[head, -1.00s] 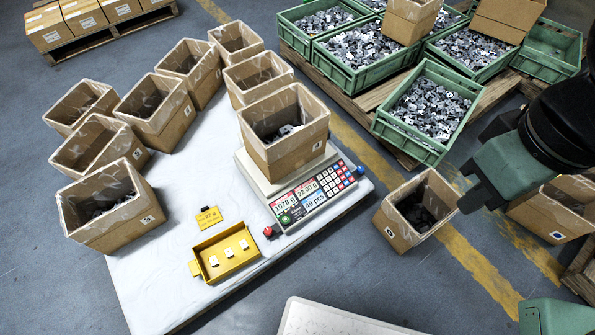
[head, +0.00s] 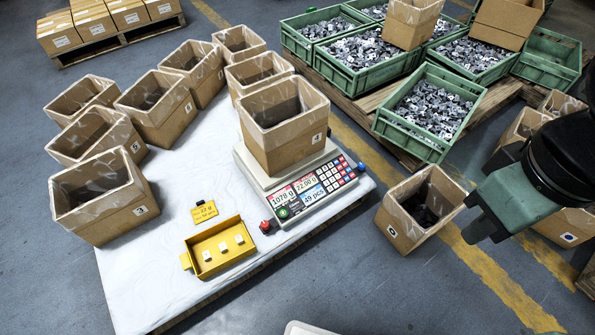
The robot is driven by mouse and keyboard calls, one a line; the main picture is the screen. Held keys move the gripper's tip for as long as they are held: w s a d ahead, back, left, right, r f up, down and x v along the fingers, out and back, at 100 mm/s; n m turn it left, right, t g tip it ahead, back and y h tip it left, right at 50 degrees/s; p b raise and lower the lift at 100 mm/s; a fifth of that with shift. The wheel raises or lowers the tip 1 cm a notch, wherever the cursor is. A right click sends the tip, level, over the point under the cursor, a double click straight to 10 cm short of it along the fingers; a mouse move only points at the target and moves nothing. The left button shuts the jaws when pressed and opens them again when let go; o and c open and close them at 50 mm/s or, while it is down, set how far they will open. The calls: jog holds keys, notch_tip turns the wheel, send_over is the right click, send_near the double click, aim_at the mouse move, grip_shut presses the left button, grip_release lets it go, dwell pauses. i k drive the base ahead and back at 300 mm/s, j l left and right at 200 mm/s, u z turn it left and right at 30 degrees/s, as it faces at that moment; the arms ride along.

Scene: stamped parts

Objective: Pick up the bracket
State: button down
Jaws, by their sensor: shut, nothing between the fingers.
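Grey metal stamped parts (head: 430,106) lie heaped in green crates at the upper right; I cannot single out one bracket among them. Dark parts (head: 424,214) also lie in the open carton (head: 398,226) on the floor at right. My gripper (head: 474,221) is at the right, just right of this carton and apart from the crates. It is shut and empty, seen from the side, its fingers dark and its body green. A carton (head: 283,146) stands on the counting scale (head: 300,196); its contents are hidden.
Several open cartons (head: 108,211) stand on the white-covered pallet (head: 165,280) at left. The green crates (head: 428,151) sit on a wooden pallet (head: 355,100). Grey floor (head: 395,300) is clear at front right.

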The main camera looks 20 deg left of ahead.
aim_at(207, 258)
jog(key=u, duration=0.45)
jog(key=k+u, duration=0.1)
jog(key=u, duration=0.3)
jog(key=j+u, duration=0.1)
jog(key=u, duration=0.35)
jog(key=k+j+u, duration=0.1)
jog(key=u, duration=0.35)
jog(key=i+j, duration=0.35)
jog(key=i+j+z, duration=0.1)
jog(key=i+j, duration=0.3)
jog(key=j, duration=0.2)
